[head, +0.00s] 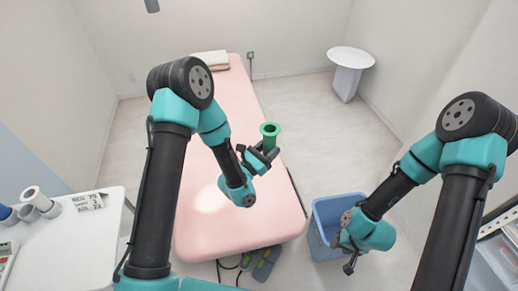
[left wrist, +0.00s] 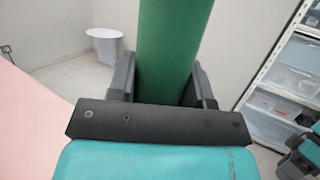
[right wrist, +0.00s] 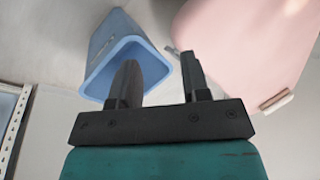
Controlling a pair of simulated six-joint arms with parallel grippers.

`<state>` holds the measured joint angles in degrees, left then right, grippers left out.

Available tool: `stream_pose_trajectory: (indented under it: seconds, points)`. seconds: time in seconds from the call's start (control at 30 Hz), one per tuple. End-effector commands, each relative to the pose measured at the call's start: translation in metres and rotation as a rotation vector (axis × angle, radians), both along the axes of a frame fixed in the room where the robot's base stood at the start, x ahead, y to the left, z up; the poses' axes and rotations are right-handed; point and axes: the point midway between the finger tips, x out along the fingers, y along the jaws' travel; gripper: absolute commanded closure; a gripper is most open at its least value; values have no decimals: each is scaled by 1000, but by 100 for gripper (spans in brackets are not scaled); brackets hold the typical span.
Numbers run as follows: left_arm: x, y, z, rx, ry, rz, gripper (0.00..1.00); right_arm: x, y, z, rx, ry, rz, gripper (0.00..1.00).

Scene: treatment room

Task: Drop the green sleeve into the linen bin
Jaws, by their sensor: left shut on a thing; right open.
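The green sleeve (head: 269,138) is a hollow tube held upright in my left gripper (head: 262,157), above the right edge of the pink bed. In the left wrist view the sleeve (left wrist: 172,50) stands between the two fingers, its top out of frame. The linen bin (head: 325,215) is a blue open box on the floor to the right of the bed. It also shows in the right wrist view (right wrist: 110,50). My right gripper (head: 345,256) is over the bin's front right part in the head view, open and empty. Its fingers also show in the right wrist view (right wrist: 155,85).
The pink bed (head: 200,225) fills the middle, with a folded towel (head: 210,58) at its far end. A white table (head: 75,245) with rolls stands at left. A round white side table (head: 350,58) is at the back right. Shelving (left wrist: 290,80) stands at right.

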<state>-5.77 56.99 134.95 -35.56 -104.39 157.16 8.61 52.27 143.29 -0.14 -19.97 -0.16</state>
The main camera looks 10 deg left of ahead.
Motion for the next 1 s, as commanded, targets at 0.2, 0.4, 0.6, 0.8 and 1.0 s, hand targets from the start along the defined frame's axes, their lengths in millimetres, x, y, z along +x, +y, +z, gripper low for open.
stream_pose_trajectory:
  seconds: [0.2, 0.4, 0.6, 0.8, 1.0]
  points:
    - [-7, -11, 11, 1, -1, -52, 81, 0, 0, 0, 0, 0, 0, 57]
    - [-7, -12, 11, 1, 0, -53, 81, 0, 0, 0, 0, 0, 0, 57]
    - [-7, -11, 11, 0, 0, -52, 81, 5, 2, 1, 1, -5, 16, 42]
    - [-7, -11, 11, 1, -1, -52, 81, 42, 18, 11, 3, -43, 145, 25]
    - [-7, -11, 11, 1, -1, -52, 81, 109, 52, 42, -11, -109, 405, 25]
